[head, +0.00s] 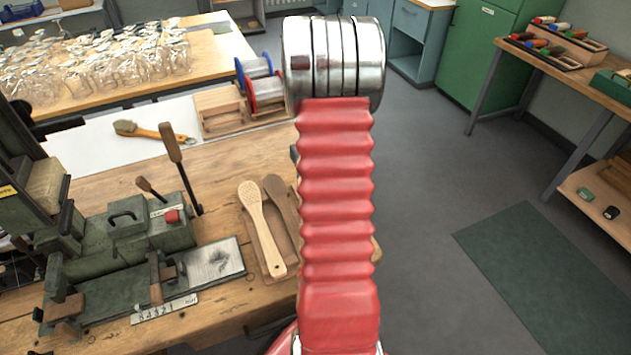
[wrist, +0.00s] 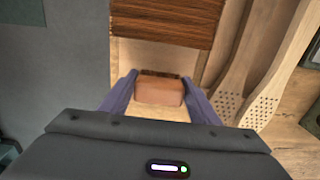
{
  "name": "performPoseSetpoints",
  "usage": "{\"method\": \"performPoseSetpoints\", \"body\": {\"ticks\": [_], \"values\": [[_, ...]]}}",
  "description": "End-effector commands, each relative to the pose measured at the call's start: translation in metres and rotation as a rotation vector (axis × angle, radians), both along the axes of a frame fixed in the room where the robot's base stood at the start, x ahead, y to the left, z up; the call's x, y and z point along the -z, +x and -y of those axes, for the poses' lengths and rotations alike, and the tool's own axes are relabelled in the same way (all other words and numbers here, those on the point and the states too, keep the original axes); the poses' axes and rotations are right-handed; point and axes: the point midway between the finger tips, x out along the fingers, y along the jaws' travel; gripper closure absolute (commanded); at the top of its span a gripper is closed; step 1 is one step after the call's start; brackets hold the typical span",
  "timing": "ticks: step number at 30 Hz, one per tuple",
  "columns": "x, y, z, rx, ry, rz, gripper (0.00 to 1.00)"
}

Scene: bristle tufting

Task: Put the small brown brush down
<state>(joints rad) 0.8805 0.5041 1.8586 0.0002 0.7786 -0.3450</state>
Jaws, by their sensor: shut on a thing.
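In the wrist view, the small brown brush (wrist: 160,91) is between the two purple fingers of my gripper (wrist: 159,82). It looks like a short brown block with a darker strip along its far edge. My gripper is shut on it. Pale wood shows just below and around the brush; I cannot tell whether the brush touches it. In the head view, my red-sleeved arm hides the gripper and the brush.
A dark brown grained wooden piece (wrist: 165,22) lies just beyond the brush. Perforated wooden paddles (wrist: 268,98) lie at the right; one paddle (head: 262,228) shows in the head view on the workbench (head: 215,170). A green machine (head: 135,240) stands left. A handled brush (head: 150,131) lies farther back.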

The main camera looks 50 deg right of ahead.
Motion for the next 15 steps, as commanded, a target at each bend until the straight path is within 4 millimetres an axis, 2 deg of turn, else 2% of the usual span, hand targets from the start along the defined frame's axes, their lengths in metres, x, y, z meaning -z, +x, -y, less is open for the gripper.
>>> {"method": "performPoseSetpoints", "body": {"ticks": [11, 12, 15], "values": [[0.003, 0.0003, -0.0004, -0.001, 0.0, 0.0, 0.72], [0.0032, 0.0003, -0.0004, -0.001, 0.0, 0.0, 0.43], [0.003, 0.0003, -0.0004, -0.001, 0.0, 0.0, 0.36]]}}
